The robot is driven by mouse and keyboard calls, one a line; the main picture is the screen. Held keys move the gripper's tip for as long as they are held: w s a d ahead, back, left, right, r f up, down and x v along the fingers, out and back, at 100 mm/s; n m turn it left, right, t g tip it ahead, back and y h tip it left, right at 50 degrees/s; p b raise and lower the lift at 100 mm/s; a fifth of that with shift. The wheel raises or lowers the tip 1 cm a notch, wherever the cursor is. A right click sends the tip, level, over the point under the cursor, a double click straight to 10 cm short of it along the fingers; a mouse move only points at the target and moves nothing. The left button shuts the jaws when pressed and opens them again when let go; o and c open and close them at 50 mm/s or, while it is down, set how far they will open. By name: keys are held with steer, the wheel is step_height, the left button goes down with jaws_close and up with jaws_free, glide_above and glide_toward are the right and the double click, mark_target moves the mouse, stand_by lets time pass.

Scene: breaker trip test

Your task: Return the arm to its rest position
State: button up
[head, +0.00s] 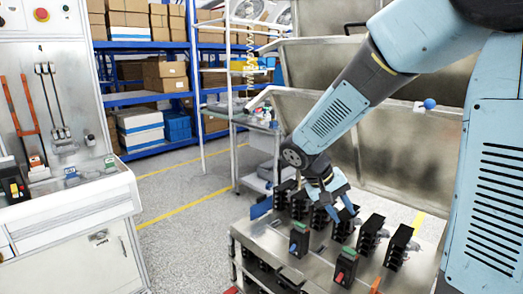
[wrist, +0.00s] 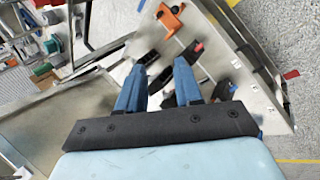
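My blue arm reaches in from the upper right in the head view. My gripper (head: 336,212) points down, just above or among the black breakers on a metal cart. The head view does not make clear whether it touches one. In the wrist view my gripper (wrist: 160,68) has its two blue fingers spread apart, and nothing is clearly held between them. One black breaker with a green top (head: 299,240) and one with a red part (head: 345,266) stand at the cart's front. Another black breaker (head: 397,246) stands to their right.
The metal cart top (head: 262,236) carries several breakers. A tall metal panel (head: 400,150) stands behind it. A white test bench (head: 80,205) with tools is at left. Blue shelves with boxes (head: 165,75) stand at the back. Grey floor (head: 185,215) is clear between bench and cart.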

steer(key=s+d+r+t+y, duration=0.3)
steer(key=s+r+t+y, duration=0.2)
steer(key=s+r, duration=0.7)
steer(key=shift+s+m+t+y, duration=0.3)
steer(key=shift+s+y, duration=0.4)
steer(key=shift+s, duration=1.1)
steer(key=shift+d+r, duration=0.1)
